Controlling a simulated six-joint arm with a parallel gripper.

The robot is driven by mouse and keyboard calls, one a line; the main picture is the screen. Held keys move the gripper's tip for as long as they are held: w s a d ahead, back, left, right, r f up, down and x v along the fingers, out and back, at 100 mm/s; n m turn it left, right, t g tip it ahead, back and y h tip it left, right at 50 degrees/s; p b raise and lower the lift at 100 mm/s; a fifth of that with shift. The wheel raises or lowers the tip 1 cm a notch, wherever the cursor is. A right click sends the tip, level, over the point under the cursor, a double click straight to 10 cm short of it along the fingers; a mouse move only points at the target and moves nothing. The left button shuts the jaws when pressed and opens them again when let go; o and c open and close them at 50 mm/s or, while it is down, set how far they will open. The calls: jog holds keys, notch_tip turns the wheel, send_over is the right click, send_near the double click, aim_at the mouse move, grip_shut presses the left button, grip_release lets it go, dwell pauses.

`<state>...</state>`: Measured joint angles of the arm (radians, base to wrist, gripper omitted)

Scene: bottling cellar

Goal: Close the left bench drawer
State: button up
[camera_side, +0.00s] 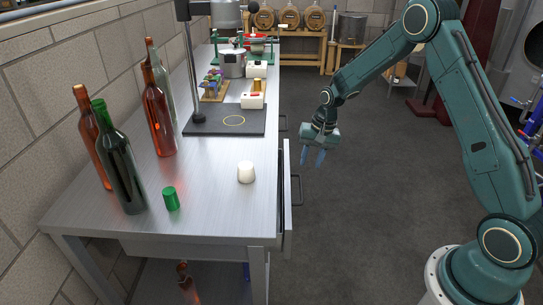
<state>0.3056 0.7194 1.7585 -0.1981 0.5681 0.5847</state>
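The metal bench (205,215) runs along the wall on the left. Its nearer drawer (286,200) stands pulled out from the bench's right side, with a dark bar handle (298,190) on its front. The drawer's inside is mostly hidden by the bench top and the steep view. A farther handle (284,123) shows along the same side, close to the bench edge. My gripper (313,157) hangs in the air to the right of the bench, above and beyond the pulled-out drawer's handle. Its two blue fingers point down, apart, with nothing between them. It touches neither handle.
Several bottles (120,165), a green cup-like piece (171,199) and a white one (246,172) stand on the bench top. A dark stand base (225,121) and small trays lie farther back. The floor (370,200) between bench and arm is clear.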

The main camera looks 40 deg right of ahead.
jog(key=shift+s+d+r, duration=0.15)
jog(key=shift+r, duration=0.8)
jog(key=shift+s+d+r, duration=0.1)
jog(key=shift+r, duration=0.8)
jog(key=shift+s+f, duration=0.1)
jog(key=shift+f, duration=0.05)
jog(key=c, duration=0.7)
jog(key=s+f+m+y, duration=0.1)
jog(key=s+f+m, duration=0.2)
jog(key=s+f+m+y, duration=0.1)
jog(key=s+f+m, duration=0.1)
jog(key=s+f, duration=0.1)
jog(key=shift+s+a+f+m+t, duration=0.2)
jog(key=shift+s+f+m+t, duration=0.1)
jog(key=shift+f+m, duration=0.15)
grip_shut()
jog(key=s+a+f+m+t+y, duration=0.2)
jog(key=s+m, duration=0.5)
jog(key=m, duration=0.5)
jog(key=shift+s+a+t+y, duration=0.15)
jog(key=shift+a+t+y, duration=0.25)
jog(key=shift+a+t, duration=0.55)
